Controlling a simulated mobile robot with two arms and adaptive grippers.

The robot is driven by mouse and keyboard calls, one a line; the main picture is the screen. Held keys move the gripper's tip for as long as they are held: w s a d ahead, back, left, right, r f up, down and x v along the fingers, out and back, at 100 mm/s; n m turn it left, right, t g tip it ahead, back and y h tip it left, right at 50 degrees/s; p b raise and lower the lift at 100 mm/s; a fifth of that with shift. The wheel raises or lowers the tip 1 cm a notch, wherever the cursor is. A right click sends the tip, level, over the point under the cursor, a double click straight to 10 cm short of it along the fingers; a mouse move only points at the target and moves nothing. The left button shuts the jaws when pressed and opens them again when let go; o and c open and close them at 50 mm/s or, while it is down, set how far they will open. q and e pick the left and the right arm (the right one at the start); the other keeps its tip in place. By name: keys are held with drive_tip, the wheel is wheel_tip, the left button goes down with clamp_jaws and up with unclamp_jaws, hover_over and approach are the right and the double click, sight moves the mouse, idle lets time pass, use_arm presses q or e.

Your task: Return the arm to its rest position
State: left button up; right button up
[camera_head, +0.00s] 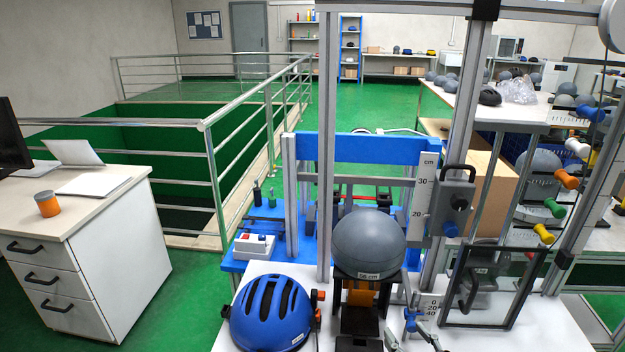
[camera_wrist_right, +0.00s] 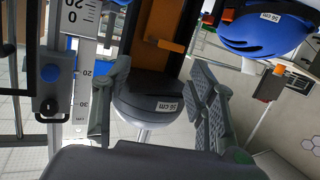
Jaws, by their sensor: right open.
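My right gripper (camera_head: 413,328) shows at the bottom of the head view, just right of and below the grey headform (camera_head: 368,243). In the right wrist view my right gripper (camera_wrist_right: 158,108) has its two ridged fingers spread apart with nothing held between them. The headform (camera_wrist_right: 150,90), with a 56 cm label, shows beyond and between the fingers, apart from them as far as I can tell. It sits on the dark and orange carriage of the drop tower (camera_head: 326,120). My left gripper is not in view.
A blue helmet (camera_head: 268,312) lies on the white bench left of the carriage. A clear framed guard (camera_head: 490,290) and an upright scale (camera_head: 424,195) stand close on the right. A control box (camera_head: 254,246) is behind. Green floor (camera_head: 185,290) is free at left.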

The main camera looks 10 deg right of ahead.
drive_tip(key=s+a+f+g+h, duration=0.1)
drive_tip(key=s+a+f+g, duration=0.2)
drive_tip(key=s, duration=0.5)
drive_tip(key=s+f+g, duration=0.3)
drive_tip(key=s+g, duration=0.1)
drive_tip(key=s, duration=0.3)
drive_tip(key=s+a+f+g+h, duration=0.1)
drive_tip(key=s+a+f+g, duration=0.2)
drive_tip(key=s, duration=0.5)
wheel_tip(320, 180, down, 25)
drive_tip(key=s+d+g, duration=0.1)
drive_tip(key=s+g, duration=0.1)
drive_tip(key=g, duration=0.1)
drive_tip(key=s+d+f+g, duration=0.1)
drive_tip(key=s+d+f, duration=0.2)
drive_tip(key=s+f, duration=1.4)
drive_tip(key=shift+d+f, duration=0.2)
drive_tip(key=shift+f, duration=0.2)
